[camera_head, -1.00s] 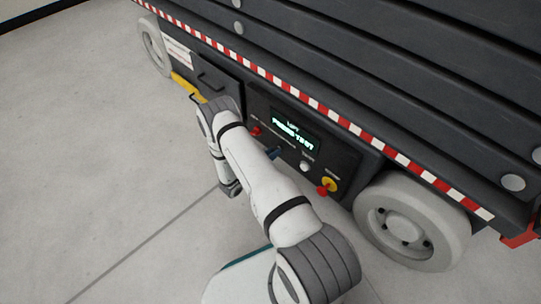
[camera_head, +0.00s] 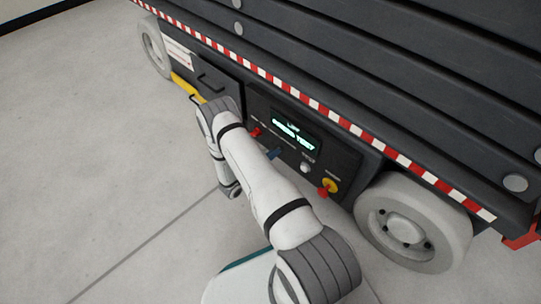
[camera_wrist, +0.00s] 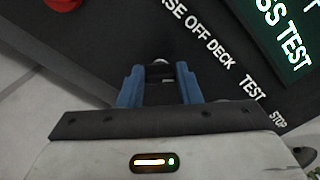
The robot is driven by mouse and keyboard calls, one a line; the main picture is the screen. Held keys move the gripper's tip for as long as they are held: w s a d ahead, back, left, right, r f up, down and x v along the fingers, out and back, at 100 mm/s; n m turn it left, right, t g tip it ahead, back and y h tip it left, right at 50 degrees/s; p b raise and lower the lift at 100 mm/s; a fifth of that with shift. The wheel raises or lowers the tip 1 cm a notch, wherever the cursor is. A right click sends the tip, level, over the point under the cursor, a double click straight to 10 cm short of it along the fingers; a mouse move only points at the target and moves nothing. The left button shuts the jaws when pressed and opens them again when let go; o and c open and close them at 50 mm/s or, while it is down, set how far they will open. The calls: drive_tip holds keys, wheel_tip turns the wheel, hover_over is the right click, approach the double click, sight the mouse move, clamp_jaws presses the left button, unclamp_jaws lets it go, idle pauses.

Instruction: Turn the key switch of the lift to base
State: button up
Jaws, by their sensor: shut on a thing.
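The lift's control panel (camera_head: 345,162) is on the dark side of the lift. In the wrist view, my gripper (camera_wrist: 160,75) has its blue fingers shut on the small metallic key switch (camera_wrist: 160,64), below the labels ending in "SE", "OFF" and "DECK". Most of the key switch is hidden between the fingers, so I cannot tell its angle. In the head view, the blue fingertips of my gripper (camera_head: 273,153) show at the panel beside my arm. The display (camera_head: 294,131) is lit and reads "PRESS TEST"; it also shows in the wrist view (camera_wrist: 285,40).
A red control (camera_head: 256,132) is left of my fingers. A pale test button (camera_head: 306,168) and a red stop button on yellow (camera_head: 328,189) are to the right. The lift's wheel (camera_head: 412,222) stands beyond them. Open concrete floor (camera_head: 90,150) lies left.

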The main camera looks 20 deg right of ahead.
drive_tip(key=o, duration=1)
drive_tip(key=p+v, duration=0.2)
drive_tip(key=v, duration=0.5)
drive_tip(key=shift+s+a, duration=0.2)
drive_tip(key=shift+a, duration=0.15)
drive_tip(key=s+d+r+m+g+y+p, duration=0.1)
drive_tip(key=s+r+m+g+y+p, duration=0.3)
drive_tip(key=r, duration=1)
drive_tip(key=r+m+g+p, duration=0.3)
drive_tip(key=r+m+p, duration=0.4)
drive_tip(key=r, duration=0.7)
drive_tip(key=s+d+r+m+g+y+p, duration=0.1)
drive_tip(key=s+r+m+g+p, duration=0.3)
drive_tip(key=r, duration=1)
drive_tip(key=s+a+r+m+t+y+p, duration=0.2)
drive_tip(key=s+a+r+m+y+p, duration=0.1)
drive_tip(key=r, duration=0.9)
drive_tip(key=s+a+r+m+t+y+p, duration=0.3)
drive_tip(key=s+r+m+y+p, duration=0.2)
drive_tip(key=r+p, duration=0.5)
drive_tip(key=s+a+r+m+t+y+p, duration=0.2)
drive_tip(key=s+a+r+m+y+p, duration=0.2)
drive_tip(key=r, duration=1.1)
drive_tip(key=shift+s+a+m+p, duration=0.1)
drive_tip(key=shift+s+m+p, duration=1.15)
drive_tip(key=shift+s+m, duration=0.65)
